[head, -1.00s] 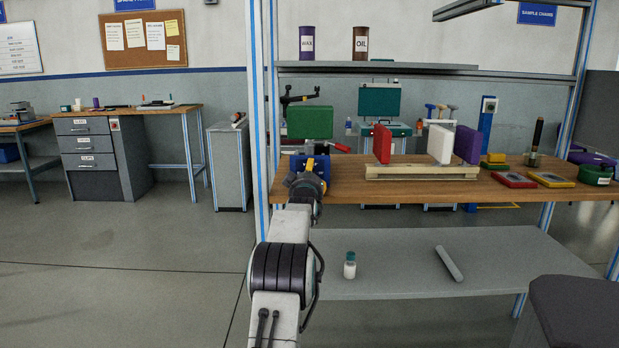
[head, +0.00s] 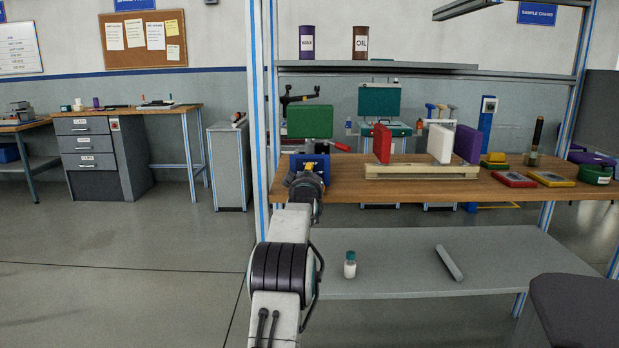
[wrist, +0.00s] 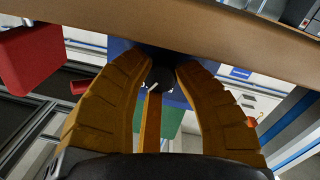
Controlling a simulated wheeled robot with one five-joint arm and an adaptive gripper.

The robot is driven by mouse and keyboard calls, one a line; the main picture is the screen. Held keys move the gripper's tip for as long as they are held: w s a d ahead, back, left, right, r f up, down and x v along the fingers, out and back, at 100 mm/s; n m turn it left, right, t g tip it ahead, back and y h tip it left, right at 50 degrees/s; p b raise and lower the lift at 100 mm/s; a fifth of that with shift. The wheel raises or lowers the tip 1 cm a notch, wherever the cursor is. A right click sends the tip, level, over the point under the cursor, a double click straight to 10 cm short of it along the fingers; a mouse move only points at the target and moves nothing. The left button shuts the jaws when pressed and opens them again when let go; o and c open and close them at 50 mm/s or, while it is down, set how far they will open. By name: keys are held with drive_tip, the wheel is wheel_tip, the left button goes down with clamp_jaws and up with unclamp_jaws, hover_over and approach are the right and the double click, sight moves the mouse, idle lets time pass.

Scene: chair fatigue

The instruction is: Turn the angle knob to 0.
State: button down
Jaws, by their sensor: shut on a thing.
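In the wrist view, my gripper's (wrist: 162,66) two ridged orange fingers close in on a small dark knob (wrist: 160,78) on the front of a blue fixture (wrist: 122,46). The knob is largely hidden between the fingertips, and its angle reading cannot be made out. White marks show beside it. In the head view, my gripper (head: 307,176) reaches the blue fixture (head: 322,161) at the left end of the wooden bench; my arm hides the knob there. A green panel (head: 309,121) stands above the fixture, and a red handle (head: 340,147) sticks out to its right.
A pale wooden stand (head: 420,171) with red, white and purple panels is right of the fixture on the bench (head: 350,190). A frame post (head: 261,120) rises close to my arm's left.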

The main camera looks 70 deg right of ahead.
drive_tip(key=shift+n+b, duration=0.4)
drive_tip(key=shift+n, duration=0.9)
drive_tip(key=c, duration=0.9)
unclamp_jaws()
drive_tip(key=shift+v, duration=5.95)
drive_tip(key=shift+o, duration=0.2)
drive_tip(key=shift+f, duration=0.2)
